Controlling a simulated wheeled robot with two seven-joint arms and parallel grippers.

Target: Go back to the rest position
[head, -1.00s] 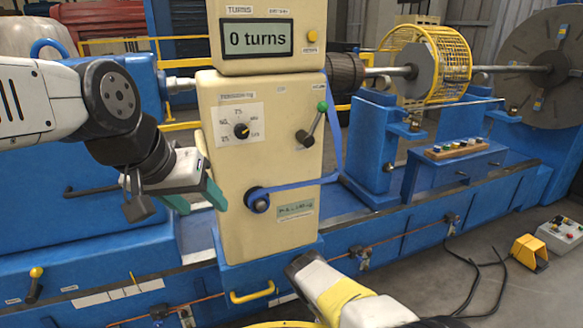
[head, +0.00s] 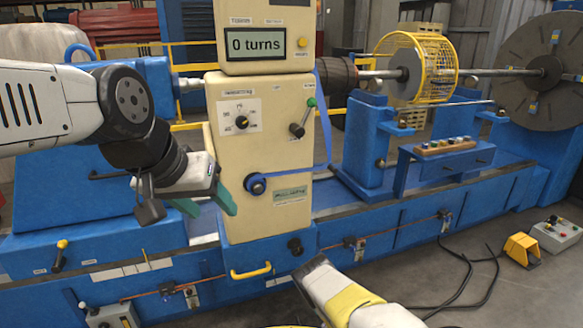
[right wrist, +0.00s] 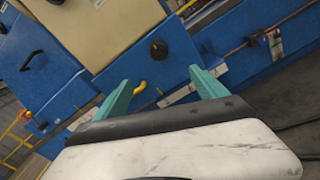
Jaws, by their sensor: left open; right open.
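My left gripper (head: 208,204) is in the head view at left of centre, beside the left edge of the cream control cabinet (head: 222,150). Its green fingers are apart and nothing shows between them. My right gripper shows in the right wrist view (right wrist: 162,93), its two green fingers spread wide with nothing between them. It faces the blue machine base (right wrist: 175,55). In the head view only my right arm shows at the bottom, and its fingers cannot be made out.
The cabinet has a "0 turns" display (head: 254,44), a green-tipped lever (head: 303,118) and a blue strap (head: 322,130). A yellow cage (head: 418,68) surrounds the shaft. A yellow pedal (head: 522,248) and a button box (head: 556,236) stand on the floor at right.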

